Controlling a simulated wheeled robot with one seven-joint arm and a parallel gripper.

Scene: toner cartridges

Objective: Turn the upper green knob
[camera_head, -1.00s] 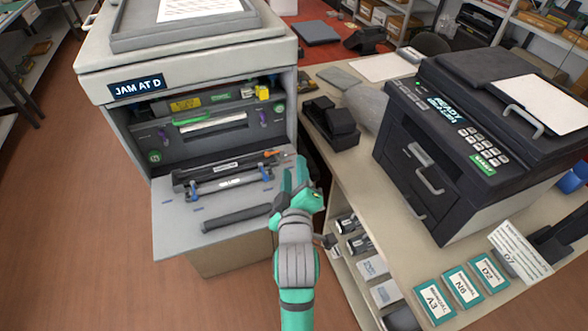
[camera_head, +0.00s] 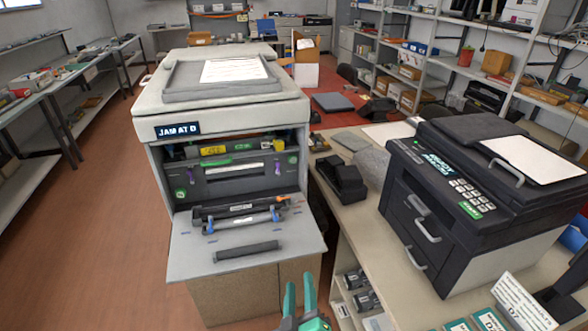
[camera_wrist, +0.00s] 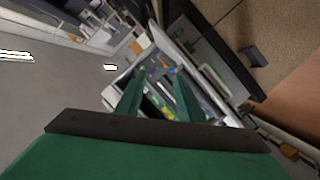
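The printer (camera_head: 222,107) labelled "JAM AT D" stands with its front open. One small round green knob (camera_head: 293,159) is at the upper right of the inner panel. A second green knob (camera_head: 181,193) is lower, at the panel's left. A green lever (camera_head: 217,162) lies along the panel's top. My gripper (camera_head: 300,284) is at the bottom of the head view, open and empty, in front of the printer and apart from both knobs. Its two green fingers also show spread in the wrist view (camera_wrist: 158,92), where I cannot make out the knobs.
The printer's lowered front flap (camera_head: 200,255) carries a dark roller bar (camera_head: 246,250) and sticks out below the opening. A black printer (camera_head: 440,180) stands on the counter (camera_head: 352,222) to the right. The floor (camera_head: 110,220) left of the printer is clear.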

